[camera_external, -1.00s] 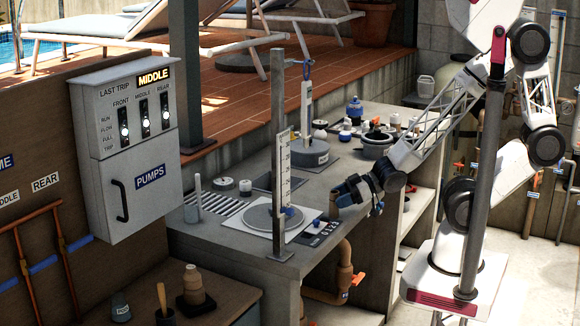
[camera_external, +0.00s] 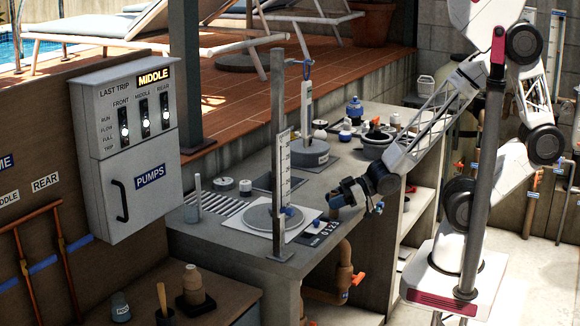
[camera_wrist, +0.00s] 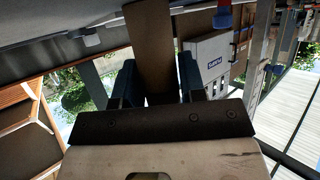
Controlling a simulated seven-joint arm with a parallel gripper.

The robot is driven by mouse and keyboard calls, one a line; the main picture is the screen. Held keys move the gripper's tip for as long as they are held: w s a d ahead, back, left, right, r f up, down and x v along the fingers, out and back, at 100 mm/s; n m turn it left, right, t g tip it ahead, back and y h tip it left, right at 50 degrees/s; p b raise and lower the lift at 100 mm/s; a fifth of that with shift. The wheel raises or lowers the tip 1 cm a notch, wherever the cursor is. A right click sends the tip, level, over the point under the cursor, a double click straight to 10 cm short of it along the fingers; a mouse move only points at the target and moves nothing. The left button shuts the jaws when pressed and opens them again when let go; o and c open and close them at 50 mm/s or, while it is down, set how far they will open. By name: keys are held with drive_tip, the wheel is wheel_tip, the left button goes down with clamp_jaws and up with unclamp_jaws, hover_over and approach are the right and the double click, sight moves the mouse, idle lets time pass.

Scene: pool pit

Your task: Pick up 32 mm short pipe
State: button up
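My gripper (camera_external: 346,195) is at the front right edge of the grey counter, pointing left. A short, plain grey-brown piece (camera_external: 334,201) that looks like the short pipe sticks out from its fingers. In the wrist view the same pipe (camera_wrist: 150,45) runs from between the two blue fingers (camera_wrist: 157,85) up past the top edge. The fingers lie along both sides of it and appear shut on it. Its far end is cut off in the wrist view. I cannot read any size marking on it.
The counter (camera_external: 240,175) carries a round scale plate (camera_external: 262,219), a display marked 0320 (camera_external: 325,229), a ruler post (camera_external: 279,150) and a grey weighted base (camera_external: 310,154). Several fittings stand at the back right. An orange pipe (camera_external: 345,262) runs below the counter edge.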

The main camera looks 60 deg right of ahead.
sight(336, 192)
drive_tip(key=c, duration=0.5)
drive_tip(key=shift+r, duration=0.2)
drive_tip(key=shift+r, duration=0.85)
drive_tip(key=shift+s+d+r, duration=0.1)
drive_tip(key=shift+s+r, duration=0.1)
drive_tip(key=shift+r, duration=0.6)
drive_tip(key=shift+s+d+r, duration=0.2)
drive_tip(key=shift+s+d, duration=0.95)
drive_tip(key=shift+s, duration=1.05)
drive_tip(key=shift+s+d+r, duration=0.25)
drive_tip(key=shift+s+d, duration=0.95)
drive_tip(key=shift+s, duration=1.05)
drive_tip(key=shift+s+d+r, duration=0.2)
drive_tip(key=shift+s+d, duration=0.95)
drive_tip(key=shift+s, duration=1.05)
drive_tip(key=shift+s+d, duration=0.15)
drive_tip(key=shift+s, duration=0.05)
